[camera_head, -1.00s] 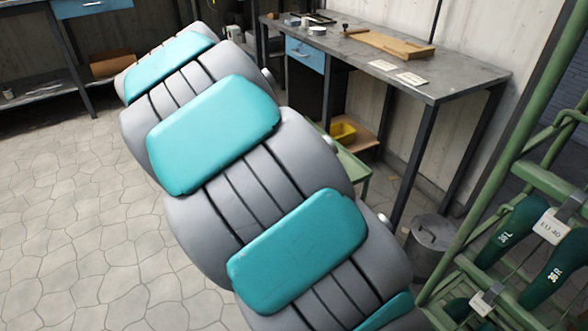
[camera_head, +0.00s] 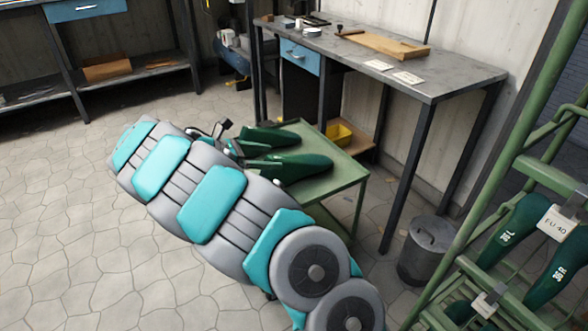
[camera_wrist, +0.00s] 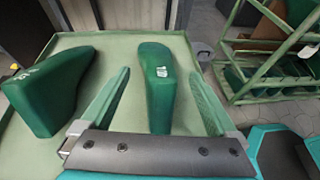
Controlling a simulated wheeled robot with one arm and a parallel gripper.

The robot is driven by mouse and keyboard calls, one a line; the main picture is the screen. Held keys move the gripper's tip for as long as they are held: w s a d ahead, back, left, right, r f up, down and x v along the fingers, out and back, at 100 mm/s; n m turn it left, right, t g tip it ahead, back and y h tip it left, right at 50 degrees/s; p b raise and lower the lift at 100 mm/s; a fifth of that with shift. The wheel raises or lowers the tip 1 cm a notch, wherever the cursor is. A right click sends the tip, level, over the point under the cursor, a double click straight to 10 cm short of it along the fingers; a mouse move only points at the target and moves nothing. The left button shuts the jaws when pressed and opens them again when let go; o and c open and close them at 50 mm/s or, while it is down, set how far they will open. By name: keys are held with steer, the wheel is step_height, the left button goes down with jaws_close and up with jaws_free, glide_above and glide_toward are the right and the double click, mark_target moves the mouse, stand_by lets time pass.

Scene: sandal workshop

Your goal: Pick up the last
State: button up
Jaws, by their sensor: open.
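Two dark green shoe lasts lie on a green cart (camera_head: 335,178). One last (camera_wrist: 158,85), with white marking on it, stands between the two spread fingers of my gripper (camera_wrist: 157,76) in the wrist view. A gap shows on each side of it. The other last (camera_wrist: 50,90) lies to the left, outside the fingers. In the head view the farther last (camera_head: 272,137) and the nearer last (camera_head: 298,166) are partly hidden by my arm. My gripper is open and sits low over the cart. Its fingers are hard to make out in the head view.
A workbench (camera_head: 440,75) is behind the cart. The tiled floor at left is clear.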

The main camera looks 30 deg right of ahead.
mark_target(282, 161)
steer(key=shift+a+f+x, duration=0.1)
steer(key=shift+f+x, duration=0.1)
steer(key=shift+x, duration=0.7)
steer(key=shift+a+f+x, duration=0.1)
steer(key=shift+f+x, duration=0.1)
steer(key=shift+x, duration=0.7)
steer(key=shift+a+f+x, duration=0.1)
steer(key=shift+f+x, duration=0.1)
steer(key=shift+x, duration=0.7)
steer(key=shift+w, duration=0.1)
steer(key=c, duration=1.4)
